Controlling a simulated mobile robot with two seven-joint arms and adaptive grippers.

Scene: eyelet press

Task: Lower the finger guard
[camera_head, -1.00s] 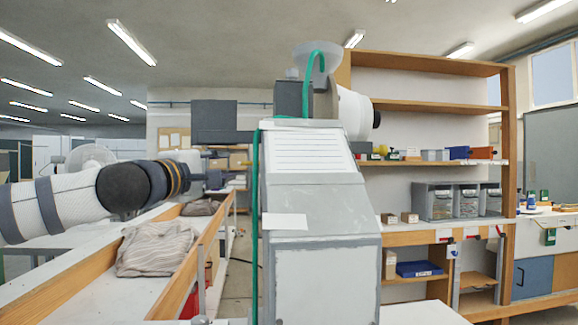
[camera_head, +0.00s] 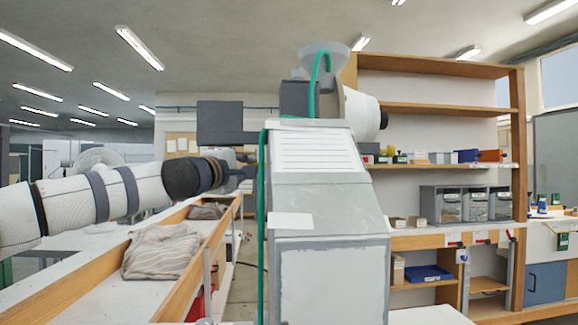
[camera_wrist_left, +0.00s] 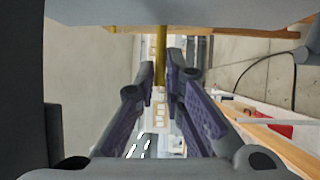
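The grey eyelet press (camera_head: 328,265) stands in the centre of the head view, with a hopper on top and a green hose down its left side. My left gripper (camera_head: 246,179) is at the press's left edge, small and partly unclear there. In the left wrist view a yellow bar (camera_wrist_left: 160,58) hangs between the fingertips of my left gripper (camera_wrist_left: 163,72). The fingers are apart; I cannot tell whether they touch the bar. I cannot make out the finger guard for sure; the bar may be part of it. My right gripper is not in view.
A dark grey panel (camera_head: 220,123) juts left from the press above my left gripper. A wood-edged bench (camera_head: 85,290) with a crumpled cloth (camera_head: 170,250) lies below my left arm. A wooden shelf (camera_head: 518,180) with bins and boxes stands behind the press at right.

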